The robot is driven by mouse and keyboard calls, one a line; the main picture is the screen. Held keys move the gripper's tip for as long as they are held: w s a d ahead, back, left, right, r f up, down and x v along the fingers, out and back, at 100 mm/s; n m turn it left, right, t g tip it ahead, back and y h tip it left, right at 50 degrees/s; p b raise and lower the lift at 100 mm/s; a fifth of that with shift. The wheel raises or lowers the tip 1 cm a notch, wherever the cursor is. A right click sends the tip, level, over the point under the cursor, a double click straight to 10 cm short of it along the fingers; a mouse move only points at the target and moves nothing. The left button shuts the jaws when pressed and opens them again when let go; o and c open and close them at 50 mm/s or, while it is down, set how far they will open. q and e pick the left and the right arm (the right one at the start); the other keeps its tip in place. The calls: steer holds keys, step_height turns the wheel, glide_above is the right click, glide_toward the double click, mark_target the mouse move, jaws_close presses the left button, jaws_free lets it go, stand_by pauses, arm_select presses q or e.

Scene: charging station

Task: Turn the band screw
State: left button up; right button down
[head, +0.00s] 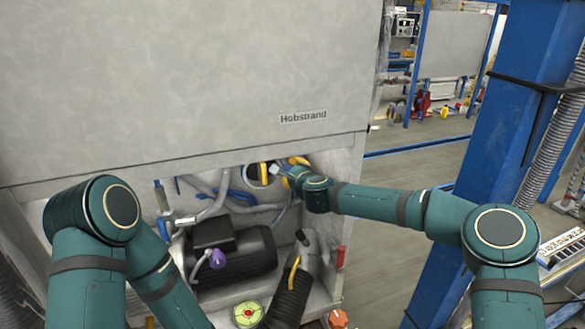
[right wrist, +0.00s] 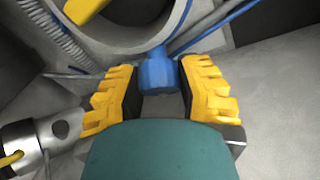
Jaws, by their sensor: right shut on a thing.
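The band screw (right wrist: 157,68) shows in the right wrist view as a blue knob at the lower edge of a round grey pipe collar (right wrist: 180,22). My right gripper (right wrist: 157,88) has its yellow ridged fingers shut on the screw, one on each side. In the head view my right gripper (head: 289,168) is inside the open bay of the cabinet, beside the round opening, and largely hides the screw. My left arm reaches down at the lower left, and its gripper is out of sight.
The bay below the grey cabinet panel (head: 200,80) holds a black motor (head: 236,255), grey hoses and blue cables. A dark ribbed hose (head: 288,297) with a grey fitting stands to the right of the motor. A blue post (head: 520,110) rises at the right.

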steer(key=c, duration=1.7)
jaws_free()
steer(key=shift+w+r, duration=0.1)
steer(key=shift+r, duration=0.05)
steer(key=o, duration=1.1)
steer(key=shift+o, duration=0.2)
steer(key=v, duration=1.2)
